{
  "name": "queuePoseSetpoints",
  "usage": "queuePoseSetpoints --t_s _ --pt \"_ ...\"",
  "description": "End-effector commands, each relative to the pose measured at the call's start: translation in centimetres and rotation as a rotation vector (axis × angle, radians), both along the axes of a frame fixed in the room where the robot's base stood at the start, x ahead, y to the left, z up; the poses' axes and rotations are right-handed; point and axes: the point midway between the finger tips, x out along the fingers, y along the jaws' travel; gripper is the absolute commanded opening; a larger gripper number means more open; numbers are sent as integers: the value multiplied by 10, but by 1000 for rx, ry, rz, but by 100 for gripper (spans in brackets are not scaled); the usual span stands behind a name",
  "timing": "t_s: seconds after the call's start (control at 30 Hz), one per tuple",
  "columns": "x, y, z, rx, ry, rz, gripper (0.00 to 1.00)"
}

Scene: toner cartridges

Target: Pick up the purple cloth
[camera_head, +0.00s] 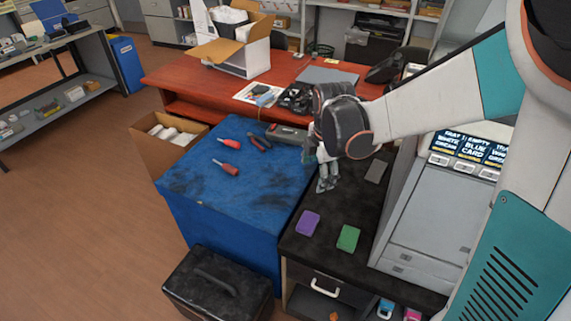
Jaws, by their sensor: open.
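The purple cloth (308,223) is a small flat folded rectangle. It lies on the black tabletop (318,257), near its left edge beside the blue-covered table. My gripper (327,185) is open and empty. It points down above the far part of the black tabletop, behind the purple cloth in the picture and apart from it. A green cloth (348,238) of similar size lies just to the right of the purple one.
A grey block (376,171) lies right of my gripper. A large grey machine (435,215) bounds the right side. The blue-covered table (235,205) holds two red-handled screwdrivers (226,167) and pliers (259,143). A black toolbox (205,290) stands in front.

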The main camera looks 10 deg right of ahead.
Motion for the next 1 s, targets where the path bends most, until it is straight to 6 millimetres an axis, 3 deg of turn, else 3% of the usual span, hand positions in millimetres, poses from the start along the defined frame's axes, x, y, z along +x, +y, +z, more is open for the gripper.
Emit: queuePoseSetpoints --t_s 0.3,0.5,0.73,1.0 --pt "39 1 -91 -64 123 506 73" --pt "47 1 -130 -72 169 712 73" --pt "48 1 -153 -73 181 771 73" --pt "47 1 -204 -72 180 769 73"
